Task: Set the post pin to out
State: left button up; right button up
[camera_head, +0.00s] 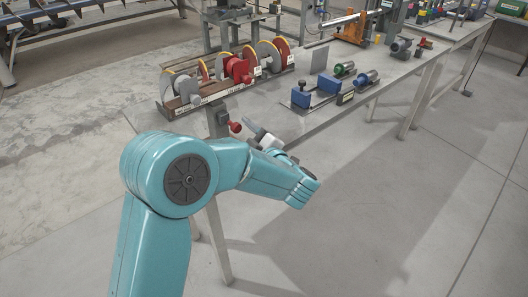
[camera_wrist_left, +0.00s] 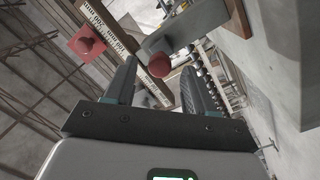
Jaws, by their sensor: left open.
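The post pin shows as a red round knob (camera_head: 235,127) on the side of a grey post (camera_head: 218,116) at the near end of the bench. In the left wrist view the red knob (camera_wrist_left: 158,66) lies ahead between the fingers, with the grey post (camera_wrist_left: 182,24) behind it. My left gripper (camera_head: 247,125) is close to the knob, on its right in the head view. Its two dark fingers (camera_wrist_left: 158,72) are apart in the wrist view, and I see no contact with the knob. The pin's shaft is hidden. My right gripper is not in view.
A rack of reels with red and yellow rims (camera_head: 225,74) stands on the bench beyond the post. Blue blocks and cylinders (camera_head: 325,90) sit on a plate to the right. A red square part with a knob (camera_wrist_left: 87,42) shows at the wrist view's left. The floor right of the bench is clear.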

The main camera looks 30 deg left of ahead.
pick_arm(q)
jog(key=v, duration=1.3)
jog(key=shift+d, duration=0.15)
jog(key=shift+f, duration=0.1)
